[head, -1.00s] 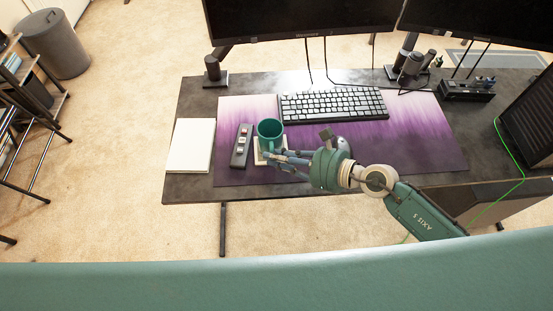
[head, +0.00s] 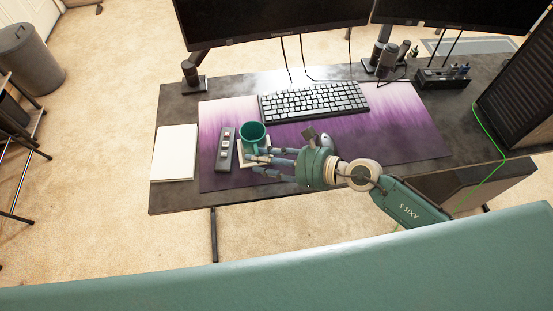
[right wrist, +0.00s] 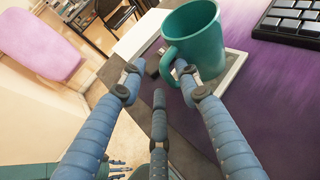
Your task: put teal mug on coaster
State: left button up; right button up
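The teal mug (head: 252,134) stands on the pale square coaster (head: 240,166) on the desk mat. In the right wrist view the mug (right wrist: 194,42) has its handle facing my right gripper, and the coaster (right wrist: 236,66) shows beneath and beside it. My right gripper (head: 256,163) is at the near side of the mug. In the right wrist view its fingers (right wrist: 158,85) are spread apart and grip nothing. One fingertip is close to the handle; I cannot tell whether it touches. What seems to be my left gripper (right wrist: 118,167) shows small at the lower left there.
A dark remote-like device (head: 226,149) lies just left of the coaster, and a white notebook (head: 174,153) lies farther left. A keyboard (head: 315,101) is behind the mug. Monitors (head: 270,20) stand at the back. The purple mat (head: 400,130) is clear at right.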

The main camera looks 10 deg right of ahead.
jog(key=b+v, duration=0.2)
jog(key=v, duration=1)
jog(key=shift+b, duration=0.4)
